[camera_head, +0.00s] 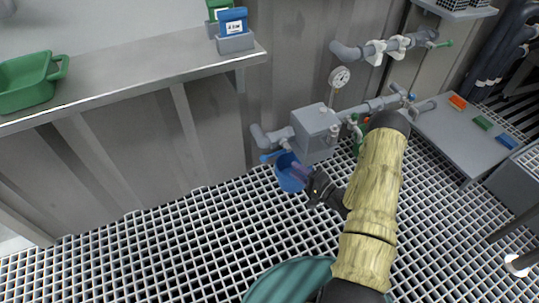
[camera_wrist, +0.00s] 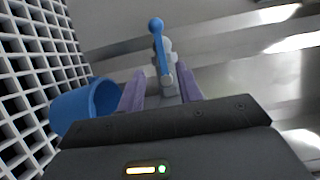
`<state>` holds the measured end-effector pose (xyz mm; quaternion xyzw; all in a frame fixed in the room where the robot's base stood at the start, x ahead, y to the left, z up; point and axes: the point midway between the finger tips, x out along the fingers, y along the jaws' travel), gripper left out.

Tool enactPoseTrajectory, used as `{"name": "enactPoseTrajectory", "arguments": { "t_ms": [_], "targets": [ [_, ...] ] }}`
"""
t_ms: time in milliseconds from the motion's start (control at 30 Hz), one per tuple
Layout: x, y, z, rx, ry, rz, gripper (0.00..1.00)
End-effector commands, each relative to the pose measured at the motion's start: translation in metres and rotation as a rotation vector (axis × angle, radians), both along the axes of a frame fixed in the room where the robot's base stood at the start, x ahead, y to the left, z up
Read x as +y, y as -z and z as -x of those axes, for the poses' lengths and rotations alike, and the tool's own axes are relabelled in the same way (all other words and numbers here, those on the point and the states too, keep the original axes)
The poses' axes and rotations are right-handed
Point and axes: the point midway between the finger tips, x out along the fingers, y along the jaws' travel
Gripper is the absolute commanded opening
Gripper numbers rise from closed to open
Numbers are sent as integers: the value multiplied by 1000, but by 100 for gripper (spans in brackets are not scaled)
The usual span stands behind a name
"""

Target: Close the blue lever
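The blue lever (camera_wrist: 159,45) stands up in the wrist view, with a rounded knob at its far end, on a grey valve body. My gripper (camera_wrist: 160,72) is open. Its two purple fingers are apart, one on each side of the lever's lower part in the picture, and I cannot tell whether they touch it. In the head view the lever (camera_head: 268,157) shows small and blue at the pipe below the grey box. My gripper (camera_head: 297,168) is just to its right, over the blue bucket, and partly hides the valve.
A blue bucket (camera_head: 290,177) is beneath my gripper; it also shows at left in the wrist view (camera_wrist: 84,106). A grey box (camera_head: 316,131) with pipes and a gauge (camera_head: 339,77) stands close by. A shelf (camera_head: 130,75) runs along the left wall. Grating floor at left is clear.

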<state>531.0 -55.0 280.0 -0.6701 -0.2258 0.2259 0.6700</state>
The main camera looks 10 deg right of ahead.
Motion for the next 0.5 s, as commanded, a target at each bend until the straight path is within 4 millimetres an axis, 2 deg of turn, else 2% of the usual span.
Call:
{"name": "enactPoseTrajectory", "arguments": {
  "t_ms": [500],
  "targets": [
    [57,4,-74,-5,-3,3,35]
  ]
}}
